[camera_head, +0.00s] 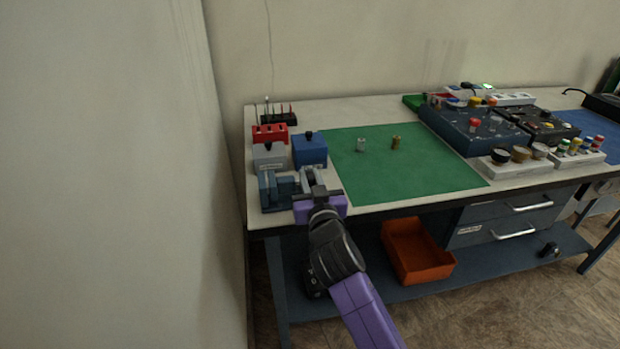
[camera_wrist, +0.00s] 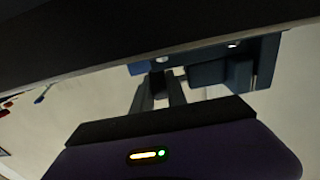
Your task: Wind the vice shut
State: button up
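The blue-grey vice (camera_head: 272,192) stands at the front left corner of the bench. Its jaws and the gap between them are too small to read clearly. My gripper (camera_head: 318,191) is at the vice's right end, where the crank would be; the gripper and wrist cover that part. In the wrist view the vice (camera_wrist: 220,73) lies just beyond my fingers (camera_wrist: 162,92). The two grey fingers stand close together there, with a dark part between or behind them. I cannot tell whether they grip the crank.
A blue box (camera_head: 310,151), a grey box (camera_head: 269,156) and a red block (camera_head: 270,133) stand close behind the vice. A green mat (camera_head: 420,165) with two small metal parts lies to the right, mostly clear. The pale wall (camera_head: 120,180) is near on the left.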

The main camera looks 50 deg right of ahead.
grip_shut()
jog(key=p, duration=0.3)
jog(key=shift+r+g, duration=0.35)
jog(key=shift+g, duration=0.05)
jog(key=g+y+p, duration=0.2)
jog(key=p, duration=0.7)
jog(key=shift+d, duration=0.1)
jog(key=shift+f+g+y+p, duration=0.3)
jog(key=shift+g+p, duration=0.2)
jog(key=shift+p, duration=0.55)
jog(key=shift+f, duration=0.1)
jog(key=shift+o, duration=2.3)
grip_release()
